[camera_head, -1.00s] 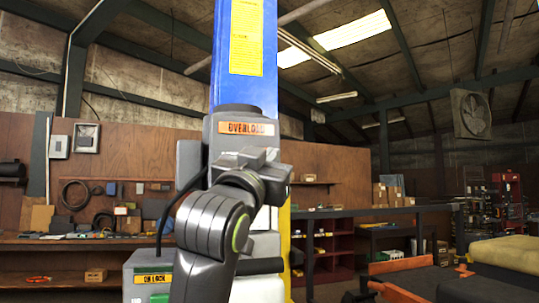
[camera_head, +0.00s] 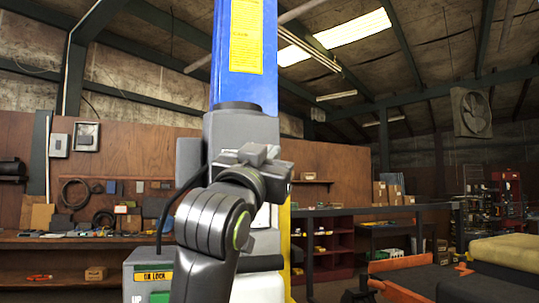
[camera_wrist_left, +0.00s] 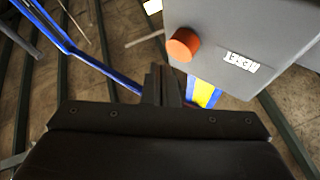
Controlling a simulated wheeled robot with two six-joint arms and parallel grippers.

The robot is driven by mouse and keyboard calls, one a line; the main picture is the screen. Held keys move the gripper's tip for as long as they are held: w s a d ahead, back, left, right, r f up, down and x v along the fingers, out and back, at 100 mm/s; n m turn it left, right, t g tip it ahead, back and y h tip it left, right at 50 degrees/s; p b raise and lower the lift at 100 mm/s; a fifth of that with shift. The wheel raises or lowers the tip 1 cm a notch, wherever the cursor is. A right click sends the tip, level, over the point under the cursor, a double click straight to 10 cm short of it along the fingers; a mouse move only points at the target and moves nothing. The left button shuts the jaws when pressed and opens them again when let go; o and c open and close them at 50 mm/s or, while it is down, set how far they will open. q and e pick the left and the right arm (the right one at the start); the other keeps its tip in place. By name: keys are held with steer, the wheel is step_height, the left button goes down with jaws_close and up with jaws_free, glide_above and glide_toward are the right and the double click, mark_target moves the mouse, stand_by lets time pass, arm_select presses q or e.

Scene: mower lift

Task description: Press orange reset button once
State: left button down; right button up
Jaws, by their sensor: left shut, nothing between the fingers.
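The orange reset button (camera_wrist_left: 183,44) sticks out of the grey control box (camera_wrist_left: 225,25) in the left wrist view, beside a white label (camera_wrist_left: 241,62) that reads RESET upside down. My left gripper (camera_wrist_left: 161,82) is shut and empty, its tips just below and left of the button in that view. A small gap shows in the picture; I cannot tell the depth between them. In the head view my left gripper (camera_head: 250,156) is in front of the grey box (camera_head: 240,126) on the blue lift column (camera_head: 245,85). The button is hidden there. My right gripper is out of view.
A grey box labelled ON LOCK (camera_head: 157,276) with a green part stands at lower left. A workbench (camera_head: 60,241) with tools runs along the left wall. An orange-and-black platform with a yellow pad (camera_head: 505,252) is at right.

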arm_select(q)
steer(key=shift+s+d, duration=0.15)
steer(key=shift+s, duration=0.35)
steer(key=s, duration=0.1)
steer(key=s+d+b, duration=0.1)
steer(key=s, duration=0.1)
steer(key=s+b, duration=0.1)
steer(key=shift+s+d, duration=0.25)
steer(key=shift+s, duration=0.15)
stand_by(0.7)
